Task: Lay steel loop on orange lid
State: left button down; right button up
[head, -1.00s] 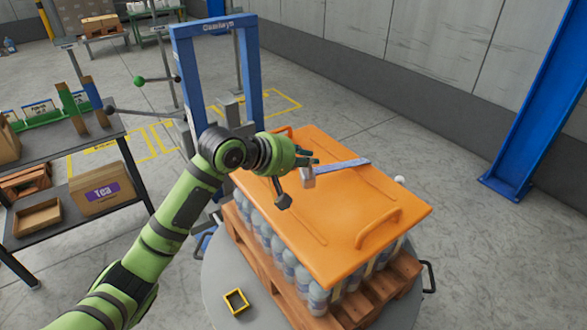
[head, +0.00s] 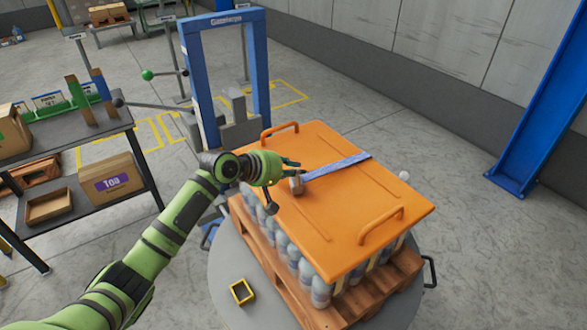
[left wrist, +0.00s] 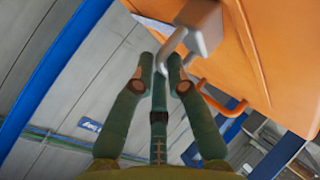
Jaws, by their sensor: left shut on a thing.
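The orange lid (head: 345,225) lies flat over a stack of bottles on a wooden pallet. My left gripper (head: 292,166) is over the lid's left part, shut on the steel loop. The loop (left wrist: 172,48) is a pale grey bent rod on a small block, seen between the fingertips (left wrist: 162,72) in the left wrist view. In the head view the grey block (head: 297,186) is just below the fingers, at the near end of a blue strip (head: 338,166) across the lid. I cannot tell whether the block touches the lid. My right gripper is out of view.
The lid has two raised handles, one at the back (head: 281,128) and one at the front (head: 381,225). A blue frame (head: 262,70) stands behind the pallet (head: 375,292). A small yellow-rimmed box (head: 241,291) sits on the round grey base. A shelf with boxes stands left.

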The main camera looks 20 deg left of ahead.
pick_arm(q)
jog(key=shift+f, duration=0.1)
jog(key=c, duration=1.2)
grip_release()
jog(key=shift+c, duration=0.2)
jog(key=shift+s+a+r, duration=0.1)
jog(key=shift+r, duration=0.1)
jog(key=b+v, duration=0.2)
jog(key=v, duration=1)
jog(key=shift+f, duration=0.1)
